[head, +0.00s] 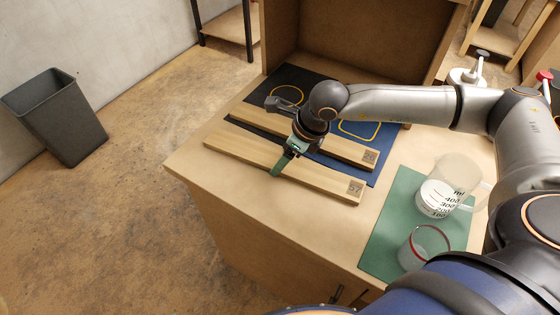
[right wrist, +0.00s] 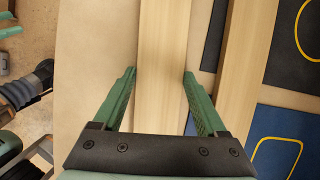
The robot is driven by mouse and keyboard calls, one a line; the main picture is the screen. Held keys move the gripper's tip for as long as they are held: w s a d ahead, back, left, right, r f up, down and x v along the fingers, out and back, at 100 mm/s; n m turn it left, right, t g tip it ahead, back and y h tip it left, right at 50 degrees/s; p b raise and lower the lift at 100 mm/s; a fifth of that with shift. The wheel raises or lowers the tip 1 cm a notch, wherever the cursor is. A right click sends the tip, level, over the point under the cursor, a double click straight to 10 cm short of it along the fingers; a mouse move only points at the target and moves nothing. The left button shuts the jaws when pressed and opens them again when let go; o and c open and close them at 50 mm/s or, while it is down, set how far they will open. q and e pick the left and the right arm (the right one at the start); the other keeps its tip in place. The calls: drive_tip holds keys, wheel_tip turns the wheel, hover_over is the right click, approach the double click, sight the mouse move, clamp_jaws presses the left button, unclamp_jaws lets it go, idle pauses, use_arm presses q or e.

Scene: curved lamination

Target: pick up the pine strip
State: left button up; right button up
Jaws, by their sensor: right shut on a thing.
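A long pale wooden strip, the pine strip (head: 235,150), lies at the near side of the worktop with a dark printed square at its right end. It also shows in the right wrist view (right wrist: 163,45). My right gripper (head: 283,161) is shut on it near its middle, one green finger on each side, in the right wrist view (right wrist: 158,75) too. A second, similar strip (head: 345,147) lies behind, roughly parallel and apart from it. A green, finger-like part of what looks like my left gripper (right wrist: 8,32) is cut off at the right wrist view's left edge.
A dark mat (head: 290,78) and a blue mat (head: 385,135) with yellow outlines lie behind the strips. A green mat (head: 383,245) at right holds a measuring jug (head: 440,190) and a clear cup (head: 425,245). A grey bin (head: 60,115) stands on the floor.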

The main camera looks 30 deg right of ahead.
drive_tip(key=c, duration=0.4)
drive_tip(key=shift+o, duration=0.2)
drive_tip(key=shift+r, duration=0.15)
